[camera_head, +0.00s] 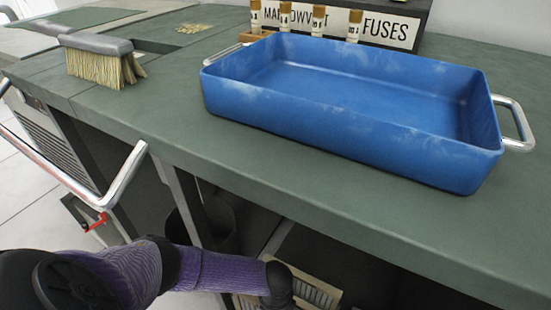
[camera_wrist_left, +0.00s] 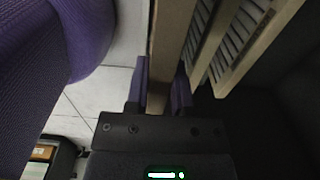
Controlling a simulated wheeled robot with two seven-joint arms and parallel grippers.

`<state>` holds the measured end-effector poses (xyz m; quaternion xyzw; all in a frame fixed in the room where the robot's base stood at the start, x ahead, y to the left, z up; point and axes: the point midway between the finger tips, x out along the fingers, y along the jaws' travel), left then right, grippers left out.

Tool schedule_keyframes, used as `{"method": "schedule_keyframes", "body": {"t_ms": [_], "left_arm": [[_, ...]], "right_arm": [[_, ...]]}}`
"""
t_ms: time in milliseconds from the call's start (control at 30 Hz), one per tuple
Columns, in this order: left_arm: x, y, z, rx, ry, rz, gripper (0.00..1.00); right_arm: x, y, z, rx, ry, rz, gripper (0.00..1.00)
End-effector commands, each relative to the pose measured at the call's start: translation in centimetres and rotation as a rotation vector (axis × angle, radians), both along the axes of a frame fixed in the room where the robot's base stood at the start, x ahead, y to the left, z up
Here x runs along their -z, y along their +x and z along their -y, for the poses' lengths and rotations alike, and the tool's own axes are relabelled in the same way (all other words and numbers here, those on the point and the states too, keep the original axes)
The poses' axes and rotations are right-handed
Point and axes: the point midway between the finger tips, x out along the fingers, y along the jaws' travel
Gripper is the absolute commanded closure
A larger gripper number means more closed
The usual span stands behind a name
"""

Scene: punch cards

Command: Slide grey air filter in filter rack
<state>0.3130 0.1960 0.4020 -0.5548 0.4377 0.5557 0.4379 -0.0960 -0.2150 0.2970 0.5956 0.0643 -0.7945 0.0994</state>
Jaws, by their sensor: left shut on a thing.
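The grey air filter (camera_wrist_left: 222,45) has pale beige framing with grey pleats between its bars, and it fills the upper right of the left wrist view. Its slatted pale face (camera_head: 318,292) shows low in the head view, below the bench top, partly cut off. My left gripper (camera_wrist_left: 160,92) is shut on the beige edge of the frame, one finger on each side. In the head view my purple left arm reaches in from the lower left and its wrist covers the fingers. My right gripper is out of view. I cannot make out the filter rack clearly.
A green bench top (camera_head: 160,125) overhangs the dark space around the filter. A blue tray (camera_head: 345,130) and a brush (camera_head: 100,62) stand on it. A metal rail handle (camera_head: 122,180) and a dark bin (camera_head: 215,225) are near my arm.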

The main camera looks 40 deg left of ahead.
Motion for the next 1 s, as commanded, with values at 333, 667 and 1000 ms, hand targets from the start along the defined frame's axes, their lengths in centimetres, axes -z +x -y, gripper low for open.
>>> {"method": "schedule_keyframes", "body": {"t_ms": [333,667,1000], "left_arm": [[-0.03,0.0,-0.01,0.0,0.0,0.0,1.0],[-0.05,0.01,0.07,-0.001,-0.001,0.0,1.0],[0.58,-0.04,0.05,-0.001,0.0,-0.001,1.0]], "right_arm": [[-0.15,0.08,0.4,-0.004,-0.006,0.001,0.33],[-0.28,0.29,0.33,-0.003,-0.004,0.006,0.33],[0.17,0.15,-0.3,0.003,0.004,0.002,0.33]]}}
